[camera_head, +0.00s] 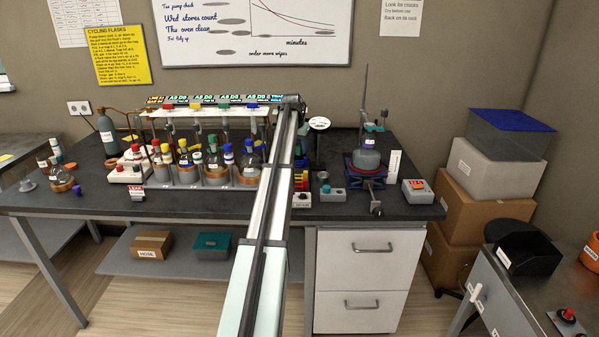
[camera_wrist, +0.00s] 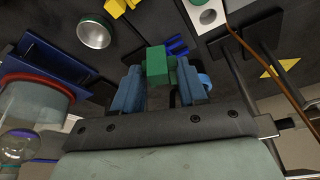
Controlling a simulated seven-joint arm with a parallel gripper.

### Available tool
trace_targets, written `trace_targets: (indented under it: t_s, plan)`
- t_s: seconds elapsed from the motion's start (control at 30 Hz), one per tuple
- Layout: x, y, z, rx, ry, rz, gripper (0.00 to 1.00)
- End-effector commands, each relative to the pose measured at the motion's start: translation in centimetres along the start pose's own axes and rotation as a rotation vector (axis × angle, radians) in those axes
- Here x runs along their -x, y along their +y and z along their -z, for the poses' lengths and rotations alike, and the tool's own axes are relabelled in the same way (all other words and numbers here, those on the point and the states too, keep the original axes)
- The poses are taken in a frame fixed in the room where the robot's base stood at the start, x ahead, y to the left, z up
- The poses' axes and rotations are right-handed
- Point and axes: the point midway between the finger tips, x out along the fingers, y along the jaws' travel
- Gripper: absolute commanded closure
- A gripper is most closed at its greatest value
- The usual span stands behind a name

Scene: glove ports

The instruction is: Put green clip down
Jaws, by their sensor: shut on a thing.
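In the wrist view my gripper (camera_wrist: 158,85) has two blue fingers closed on the green clip (camera_wrist: 158,64), a small green block. The clip sticks out past the fingertips, over a dark surface. I cannot tell whether it touches anything below. In the head view my arm reaches over the bench's middle, and it hides the gripper and the clip.
In the wrist view, blue pieces (camera_wrist: 177,46), a yellow piece (camera_wrist: 115,7), a round metal cup (camera_wrist: 94,35) and a blue tray (camera_wrist: 50,62) lie around. The bench (camera_head: 225,202) holds crowded glassware left of my arm and a flask stand (camera_head: 366,175) right.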

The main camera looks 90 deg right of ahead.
Motion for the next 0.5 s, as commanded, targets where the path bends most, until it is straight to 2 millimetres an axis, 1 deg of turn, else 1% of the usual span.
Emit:
trace_targets:
  t_s: [0.2, 0.3, 0.5]
  plan:
    - [-3.3, 0.0, -1.3, 0.001, -0.002, -0.001, 0.86]
    - [-4.6, 0.0, -1.7, 0.001, -0.001, 0.000, 0.86]
    - [-5.8, 0.0, -2.1, 0.001, -0.001, 0.000, 0.86]
